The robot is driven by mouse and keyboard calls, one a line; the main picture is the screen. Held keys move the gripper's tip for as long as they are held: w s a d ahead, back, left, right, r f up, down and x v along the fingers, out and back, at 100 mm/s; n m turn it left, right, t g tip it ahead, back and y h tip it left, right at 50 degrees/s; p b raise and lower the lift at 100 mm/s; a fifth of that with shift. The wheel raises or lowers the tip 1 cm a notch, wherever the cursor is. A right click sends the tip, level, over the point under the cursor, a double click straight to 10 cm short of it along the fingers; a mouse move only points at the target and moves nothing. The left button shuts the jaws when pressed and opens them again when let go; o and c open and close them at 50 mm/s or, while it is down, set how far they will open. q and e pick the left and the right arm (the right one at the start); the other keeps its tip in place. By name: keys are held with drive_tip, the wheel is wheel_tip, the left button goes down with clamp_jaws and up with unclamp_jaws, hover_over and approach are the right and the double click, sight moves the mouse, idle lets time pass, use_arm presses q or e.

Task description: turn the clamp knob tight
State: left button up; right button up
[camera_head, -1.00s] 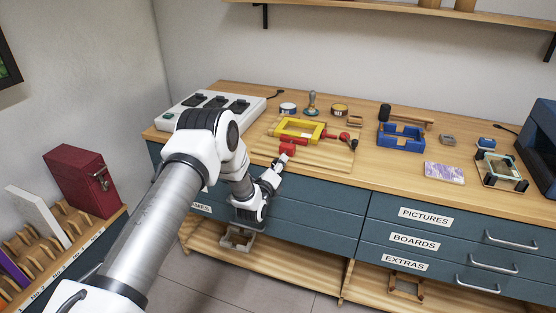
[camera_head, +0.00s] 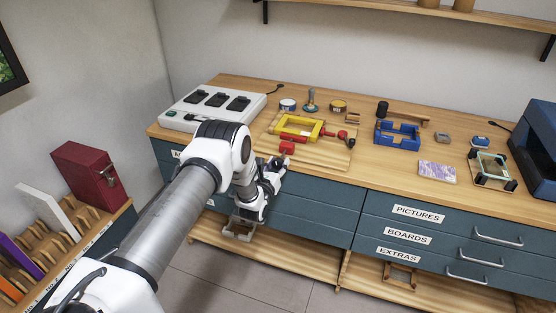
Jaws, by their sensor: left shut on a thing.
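A yellow clamp frame (camera_head: 299,123) lies on a wooden board on the bench top. A red knob (camera_head: 287,147) sticks out at its front side, towards the bench's front edge. My left gripper (camera_head: 280,160) is at this front red knob and is shut on it; the fingertips are small and partly hidden by the wrist. A red rod with a round red end (camera_head: 342,134) lies at the clamp's right. My right gripper is out of view.
The wooden board (camera_head: 318,157) sits near the bench's front edge. A white box with black pads (camera_head: 190,123) is to the left. A blue fixture (camera_head: 396,142) and a purple patterned tile (camera_head: 437,172) lie to the right, with bare bench between.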

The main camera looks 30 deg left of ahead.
use_arm(q)
drive_tip(key=shift+r, duration=0.1)
idle(0.4)
drive_tip(key=o, duration=1.2)
drive_tip(key=shift+c, duration=0.2)
